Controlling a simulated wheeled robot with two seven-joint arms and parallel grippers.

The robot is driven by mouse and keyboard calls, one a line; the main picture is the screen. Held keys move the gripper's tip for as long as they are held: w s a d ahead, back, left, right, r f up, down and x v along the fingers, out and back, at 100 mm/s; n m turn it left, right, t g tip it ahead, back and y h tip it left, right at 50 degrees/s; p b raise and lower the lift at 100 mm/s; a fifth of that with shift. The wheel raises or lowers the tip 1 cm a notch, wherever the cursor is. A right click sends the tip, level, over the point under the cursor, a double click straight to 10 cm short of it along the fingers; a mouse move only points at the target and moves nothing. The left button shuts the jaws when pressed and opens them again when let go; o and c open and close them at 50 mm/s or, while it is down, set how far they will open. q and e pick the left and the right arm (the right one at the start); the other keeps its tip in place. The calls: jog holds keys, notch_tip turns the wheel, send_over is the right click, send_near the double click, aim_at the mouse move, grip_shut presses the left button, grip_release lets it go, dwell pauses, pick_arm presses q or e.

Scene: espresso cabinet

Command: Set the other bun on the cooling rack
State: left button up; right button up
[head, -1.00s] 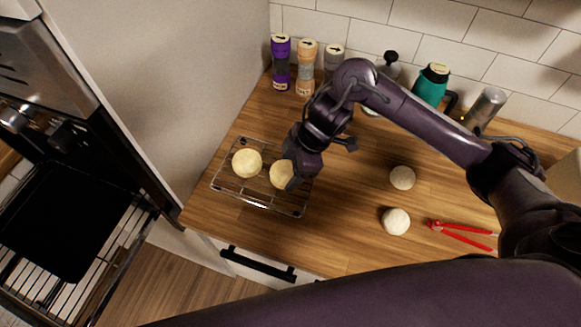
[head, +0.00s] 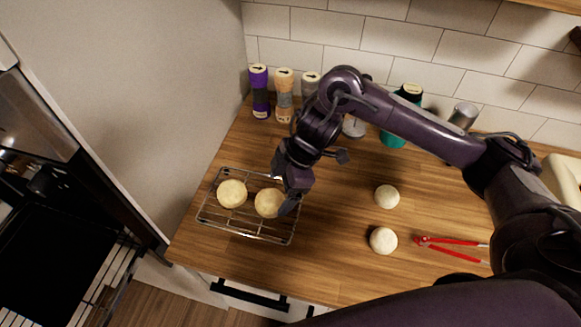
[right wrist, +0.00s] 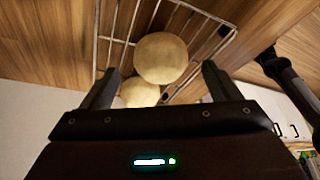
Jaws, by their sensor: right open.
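The wire cooling rack (head: 240,232) lies on the wooden counter at the left in the head view. Two pale round buns rest on it, a left bun (head: 232,193) and a right bun (head: 269,203). My right gripper (head: 287,196) is at the right bun's right side and slightly covers its edge. In the right wrist view its fingers (right wrist: 158,82) are spread apart. One bun (right wrist: 161,58) shows fully there between and beyond the fingertips; the other bun (right wrist: 140,93) is partly hidden. I cannot tell whether a finger touches a bun. My left gripper is out of view.
Two more pale dough balls (head: 387,196) (head: 383,240) lie on the counter to the right, beside red-handled tongs (head: 447,241). Purple (head: 260,92) and tan (head: 284,95) shakers and a teal jug (head: 394,138) stand along the wall. An open oven is at the far left.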

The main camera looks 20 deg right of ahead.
jog(key=v, duration=0.8)
jog(key=shift+s, duration=0.1)
